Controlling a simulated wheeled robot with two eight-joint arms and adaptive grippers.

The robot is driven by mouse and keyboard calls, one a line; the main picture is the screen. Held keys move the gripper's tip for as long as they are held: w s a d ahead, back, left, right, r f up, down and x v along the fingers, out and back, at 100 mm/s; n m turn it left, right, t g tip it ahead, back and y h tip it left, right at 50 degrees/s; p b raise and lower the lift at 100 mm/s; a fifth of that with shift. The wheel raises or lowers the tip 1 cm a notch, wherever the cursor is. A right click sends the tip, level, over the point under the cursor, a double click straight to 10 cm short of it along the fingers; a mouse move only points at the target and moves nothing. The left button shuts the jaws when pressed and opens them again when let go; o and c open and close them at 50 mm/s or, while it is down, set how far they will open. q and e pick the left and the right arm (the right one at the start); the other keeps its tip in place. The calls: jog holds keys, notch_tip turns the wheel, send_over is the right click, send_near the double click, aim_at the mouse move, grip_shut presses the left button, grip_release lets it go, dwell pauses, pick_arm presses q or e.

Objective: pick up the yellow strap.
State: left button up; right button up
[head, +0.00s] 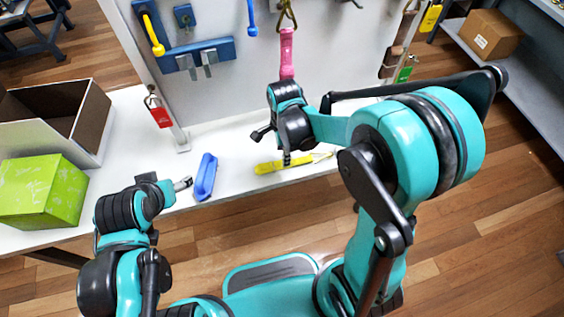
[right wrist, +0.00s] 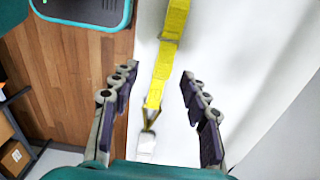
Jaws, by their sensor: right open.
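The yellow strap (head: 268,167) lies flat on the white table, near its front edge. In the right wrist view the strap (right wrist: 164,60) runs lengthwise between the fingers, with a metal ring and a pale end piece toward the palm. My right gripper (head: 287,158) is over the strap, pointing down, and hides part of it in the head view. In the right wrist view the gripper (right wrist: 158,72) is open, one finger on each side of the strap, not closed on it. My left gripper (head: 184,184) is near the table's front edge, left of a blue object; its jaws are too small to judge.
The blue object (head: 205,177) lies left of the strap. A pink strap (head: 287,53) hangs on the wall panel above. A green box (head: 42,190) and an open carton (head: 92,123) stand at the left. A red tag (head: 160,117) hangs by a post.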

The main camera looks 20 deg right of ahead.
aim_at(295, 162)
notch_tip(295, 162, down, 2)
jog(key=shift+f+b, duration=0.1)
jog(key=shift+b, duration=0.3)
jog(key=f+b, duration=0.1)
jog(key=f, duration=0.2)
jog(key=f+b, duration=0.1)
jog(key=f, duration=0.1)
jog(key=shift+w+f+b, duration=0.15)
jog(key=shift+w+b, duration=0.2)
jog(key=shift+c, duration=0.7)
grip_shut()
